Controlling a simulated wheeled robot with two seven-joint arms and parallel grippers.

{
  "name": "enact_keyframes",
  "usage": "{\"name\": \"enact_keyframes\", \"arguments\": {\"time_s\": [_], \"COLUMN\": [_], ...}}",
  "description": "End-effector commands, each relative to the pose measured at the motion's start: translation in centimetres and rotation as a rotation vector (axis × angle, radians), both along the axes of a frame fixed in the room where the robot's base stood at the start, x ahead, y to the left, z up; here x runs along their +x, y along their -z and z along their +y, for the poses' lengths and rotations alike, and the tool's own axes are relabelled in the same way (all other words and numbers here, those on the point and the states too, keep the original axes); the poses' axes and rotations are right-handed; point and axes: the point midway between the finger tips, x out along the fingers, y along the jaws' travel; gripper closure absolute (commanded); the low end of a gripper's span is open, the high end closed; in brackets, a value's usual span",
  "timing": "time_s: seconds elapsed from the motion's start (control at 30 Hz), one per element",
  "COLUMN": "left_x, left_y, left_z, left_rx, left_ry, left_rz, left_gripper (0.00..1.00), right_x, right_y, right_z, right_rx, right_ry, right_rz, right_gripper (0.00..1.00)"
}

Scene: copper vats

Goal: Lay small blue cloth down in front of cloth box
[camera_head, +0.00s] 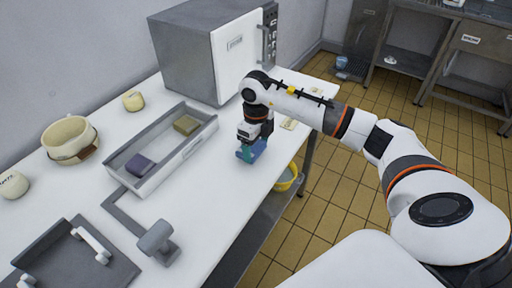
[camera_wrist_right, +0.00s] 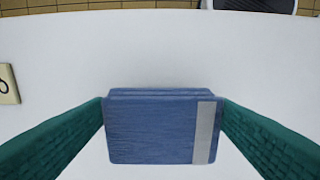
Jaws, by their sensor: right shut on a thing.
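The small blue cloth (camera_wrist_right: 150,130) is a folded block with a pale stripe near its right side in the right wrist view. My right gripper (camera_head: 251,151) has teal fingers, one on each side of the cloth, and is shut on it. In the head view the blue cloth (camera_head: 259,149) shows low over the white table, right of the cloth box. I cannot tell whether it touches the table. The cloth box (camera_head: 172,169) is a long grey open tray with a purple cloth (camera_head: 139,165) and an olive cloth (camera_head: 186,124) inside. My left gripper is not in view.
A large grey oven-like box (camera_head: 184,58) stands behind on the table (camera_head: 215,185). A beige pot (camera_head: 70,139) is at left, a grey fixture (camera_head: 157,240) in front. A small label plate (camera_head: 289,124) lies near the right edge. A yellow bucket (camera_head: 286,178) is below.

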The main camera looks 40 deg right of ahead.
Motion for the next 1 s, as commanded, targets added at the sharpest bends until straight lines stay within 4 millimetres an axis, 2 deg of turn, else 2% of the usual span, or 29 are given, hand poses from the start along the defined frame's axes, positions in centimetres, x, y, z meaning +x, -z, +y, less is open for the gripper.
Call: {"name": "enact_keyframes", "arguments": {"time_s": [0.1, 0.47, 0.5, 0.6, 0.87, 1.0], "left_x": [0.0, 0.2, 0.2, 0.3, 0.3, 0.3], "left_y": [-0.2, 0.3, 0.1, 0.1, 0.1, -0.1], "left_z": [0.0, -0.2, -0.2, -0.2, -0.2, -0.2], "left_rx": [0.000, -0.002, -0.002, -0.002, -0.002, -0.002], "left_ry": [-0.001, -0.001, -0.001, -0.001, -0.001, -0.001], "left_rz": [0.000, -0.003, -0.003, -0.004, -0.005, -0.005], "left_gripper": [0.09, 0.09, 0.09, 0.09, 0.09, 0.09], "right_x": [-0.1, 0.0, 0.0, 0.0, 0.0, 0.0], "right_y": [1.5, 2.0, 1.9, 1.8, 1.8, 1.0], "right_z": [0.0, 0.0, 0.0, 0.0, 0.0, 0.0], "right_rx": [0.001, 0.000, 0.000, 0.000, 0.000, 0.000], "right_ry": [-0.001, -0.001, -0.001, -0.001, -0.001, -0.001], "right_rz": [0.003, -0.001, -0.001, 0.000, 0.000, -0.002], "right_gripper": [0.45, 0.45, 0.19, 0.02, 0.02, 0.02]}}
